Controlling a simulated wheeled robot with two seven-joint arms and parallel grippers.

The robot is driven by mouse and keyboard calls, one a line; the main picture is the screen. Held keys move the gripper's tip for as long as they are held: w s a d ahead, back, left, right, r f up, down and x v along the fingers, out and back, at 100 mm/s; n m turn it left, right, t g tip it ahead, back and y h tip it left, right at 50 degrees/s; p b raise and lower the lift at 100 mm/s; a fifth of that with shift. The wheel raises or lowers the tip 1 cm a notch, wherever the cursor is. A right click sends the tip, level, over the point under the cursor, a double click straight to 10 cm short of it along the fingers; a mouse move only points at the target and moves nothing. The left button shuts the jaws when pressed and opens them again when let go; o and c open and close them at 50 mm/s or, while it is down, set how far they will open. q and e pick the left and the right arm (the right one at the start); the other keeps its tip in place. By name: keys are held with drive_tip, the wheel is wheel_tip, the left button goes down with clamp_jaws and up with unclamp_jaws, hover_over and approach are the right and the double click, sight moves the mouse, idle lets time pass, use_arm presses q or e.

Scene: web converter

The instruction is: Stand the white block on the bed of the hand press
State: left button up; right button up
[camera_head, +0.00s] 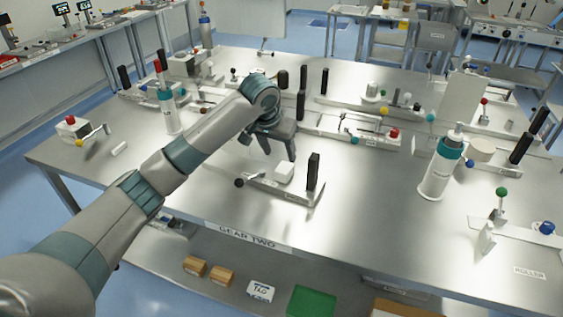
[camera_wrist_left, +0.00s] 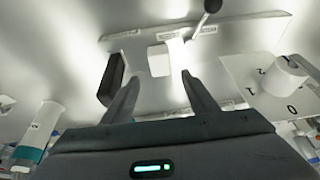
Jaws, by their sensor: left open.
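The hand press (camera_head: 300,193) is a low metal base near the table's front edge, with a black upright post (camera_head: 313,171) at its right end and a black-knobbed lever (camera_head: 240,182) at its left. A white block (camera_head: 284,171) is on the press between post and lever. It also shows in the left wrist view (camera_wrist_left: 159,61), just beyond the fingertips. My left gripper (camera_head: 268,149) is open and empty, behind and above the block, with its fingers pointing down. In the left wrist view the gripper (camera_wrist_left: 160,77) has a clear gap between its fingers. My right gripper is out of view.
A tall white bottle (camera_head: 440,167) with a teal band stands to the right. Fixtures with coloured knobs (camera_head: 394,134) line the back. The table between press and bottle is clear.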

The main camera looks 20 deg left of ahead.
use_arm(q)
drive_tip(key=shift+v, duration=1.1)
